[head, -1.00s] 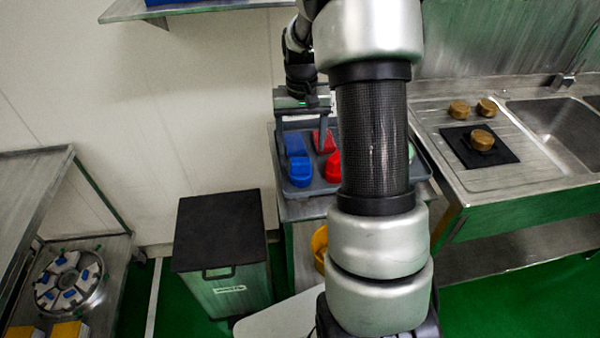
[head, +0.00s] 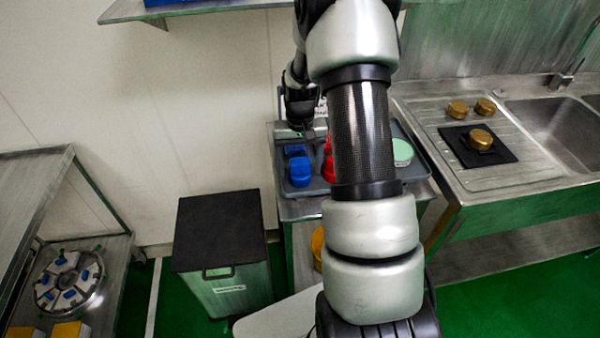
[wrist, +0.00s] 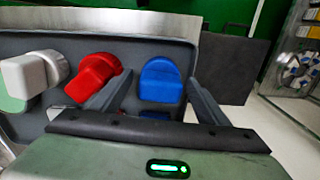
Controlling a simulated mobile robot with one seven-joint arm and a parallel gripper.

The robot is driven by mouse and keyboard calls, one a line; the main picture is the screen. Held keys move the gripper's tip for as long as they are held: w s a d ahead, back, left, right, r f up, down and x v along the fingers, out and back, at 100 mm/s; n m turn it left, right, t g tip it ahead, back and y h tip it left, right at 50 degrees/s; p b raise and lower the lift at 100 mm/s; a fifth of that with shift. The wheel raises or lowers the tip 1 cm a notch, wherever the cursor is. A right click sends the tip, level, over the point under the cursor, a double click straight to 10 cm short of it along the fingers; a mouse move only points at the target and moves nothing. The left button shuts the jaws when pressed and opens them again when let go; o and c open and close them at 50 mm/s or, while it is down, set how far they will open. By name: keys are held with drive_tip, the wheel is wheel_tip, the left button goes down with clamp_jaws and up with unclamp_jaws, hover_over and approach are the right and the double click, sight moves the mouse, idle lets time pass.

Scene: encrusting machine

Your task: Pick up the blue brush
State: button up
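The blue brush (head: 300,173) lies at the left of a grey tray (head: 414,170) on a steel table. In the wrist view, the blue brush (wrist: 161,82) stands between the two fingers of my gripper (wrist: 161,80). The fingers are apart, one on each side, with visible gaps to the part of the brush that shows. The brush's near part is mostly hidden behind my gripper's body. In the head view, my gripper (head: 303,136) is over the tray's back left, and its fingers cannot be made out.
A red brush (wrist: 92,76) lies beside the left finger, with a white brush (wrist: 33,73) beyond it. A pale green round thing (head: 402,152) sits in the tray's right part. A dark-lidded bin (head: 222,230) stands left of the table, and a sink counter (head: 470,186) stands right.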

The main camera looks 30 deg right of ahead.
drive_tip(key=c, duration=1.1)
drive_tip(key=shift+r, duration=0.15)
wheel_tip(320, 180, up, 10)
drive_tip(key=shift+f, duration=0.1)
drive_tip(key=o, duration=0.4)
drive_tip(key=shift+c, duration=1)
drive_tip(key=shift+d, duration=0.1)
